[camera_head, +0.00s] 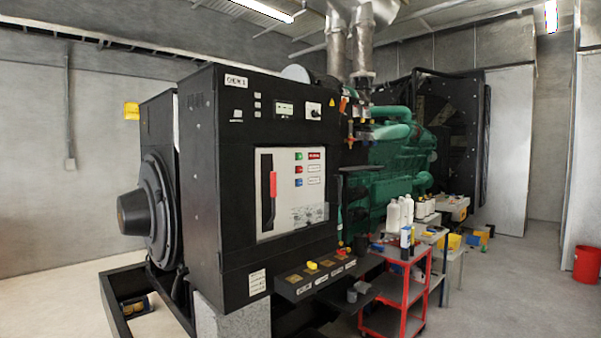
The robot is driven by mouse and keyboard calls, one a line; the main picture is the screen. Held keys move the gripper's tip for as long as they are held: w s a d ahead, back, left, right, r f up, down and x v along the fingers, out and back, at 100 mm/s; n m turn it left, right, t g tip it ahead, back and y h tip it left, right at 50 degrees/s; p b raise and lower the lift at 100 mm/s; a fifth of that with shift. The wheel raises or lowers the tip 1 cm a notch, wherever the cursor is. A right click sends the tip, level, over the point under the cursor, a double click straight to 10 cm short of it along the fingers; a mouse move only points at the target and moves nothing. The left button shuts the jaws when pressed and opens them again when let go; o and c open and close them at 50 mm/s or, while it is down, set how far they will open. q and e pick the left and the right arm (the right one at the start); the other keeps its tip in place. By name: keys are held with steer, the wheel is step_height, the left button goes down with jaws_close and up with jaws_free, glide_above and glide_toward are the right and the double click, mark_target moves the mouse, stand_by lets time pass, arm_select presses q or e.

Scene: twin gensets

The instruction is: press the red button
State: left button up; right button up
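A black control cabinet (230,180) of a genset stands in the middle of the view. On its front is a pale panel (280,215) with a red handle-like part (273,186) at its left. A small red button (298,169) sits at the panel's upper middle, between a green button (298,156) above and a blue button (299,182) below. A red label (315,155) is right of the green one. Neither of my grippers is in view.
A sloping console (305,282) with a yellow knob (312,265) juts out below the panel. A red cart (405,290) with bottles stands to its right, before the green engine (400,170). A red bucket (586,264) stands far right. Floor at the right front is clear.

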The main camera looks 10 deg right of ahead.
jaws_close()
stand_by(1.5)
